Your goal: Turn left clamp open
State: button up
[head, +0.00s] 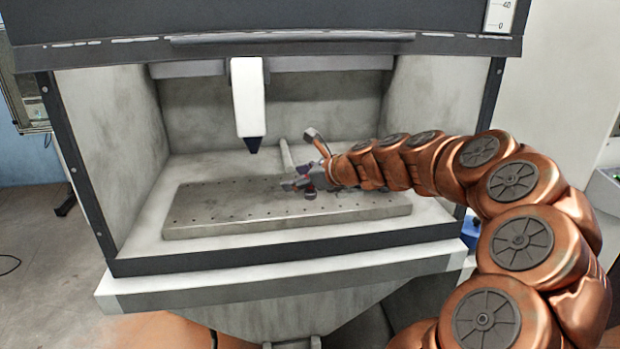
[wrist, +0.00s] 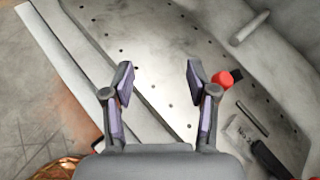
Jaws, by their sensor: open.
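My gripper (head: 292,180) is low over the perforated metal plate (head: 225,215), reaching in from the right in the head view. In the wrist view my gripper (wrist: 160,80) has its two purple-padded fingers spread wide, with only bare plate between them. A red knob (wrist: 222,80) shows just outside the right finger, partly hidden by it. A slotted metal piece (wrist: 252,118) lies below the knob, near a dark part (wrist: 270,160). These look like clamp parts, but I cannot tell whether they are the left clamp or how it is turned.
A white vertical tool head with a dark tip (head: 248,95) hangs above the plate, left of my gripper. A grey rod (wrist: 250,27) stands out behind the plate. Enclosure walls (head: 105,130) close the sides. The plate's left part is clear.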

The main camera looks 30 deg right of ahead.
jog(key=d+f+m+t+h, duration=0.15)
jog(key=d+m, duration=0.35)
jog(key=d, duration=0.5)
jog(key=shift+h, duration=0.45)
jog(key=shift+a+p+x, duration=0.15)
jog(key=shift+p+x, duration=0.05)
jog(key=shift+x, duration=1.85)
jog(key=shift+a+p+x, duration=0.1)
jog(key=shift+p+x, duration=0.1)
jog(key=shift+x, duration=1.9)
jog(key=shift+r, duration=0.1)
grip_shut()
